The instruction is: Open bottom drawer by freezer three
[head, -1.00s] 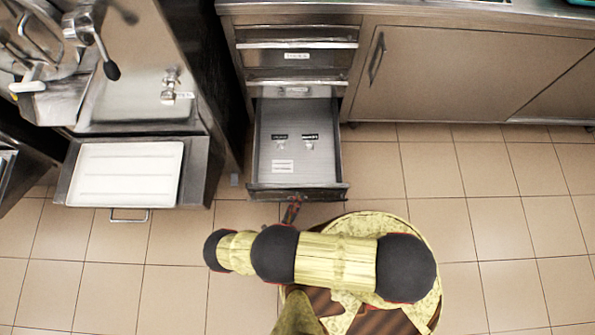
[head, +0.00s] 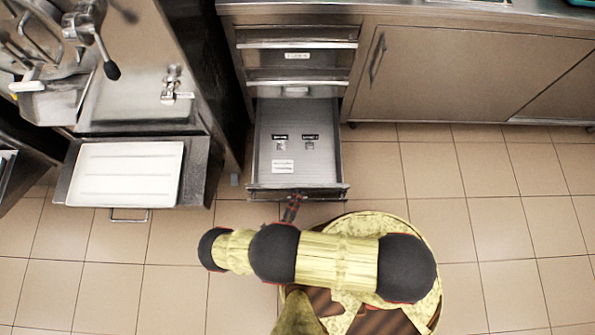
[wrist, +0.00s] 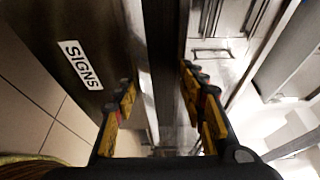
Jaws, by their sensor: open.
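The bottom drawer (head: 297,165) is pulled far out from the cabinet beside the freezer. Its grey floor shows, with a few small labelled items lying on it. In the wrist view the drawer front (wrist: 85,70) carries a label reading "SIGNS". My gripper (wrist: 160,100) is open, its yellow-padded fingers on either side of the drawer's top front edge; I cannot tell whether they touch it. In the head view my gripper (head: 292,208) is mostly hidden by my arm, just at the drawer front.
Two closed drawers (head: 297,57) are above the open one. A freezer with a white tray (head: 125,174) on a ledge stands at the left. A closed cupboard door (head: 440,75) is at the right. Tiled floor (head: 480,220) is clear at the right.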

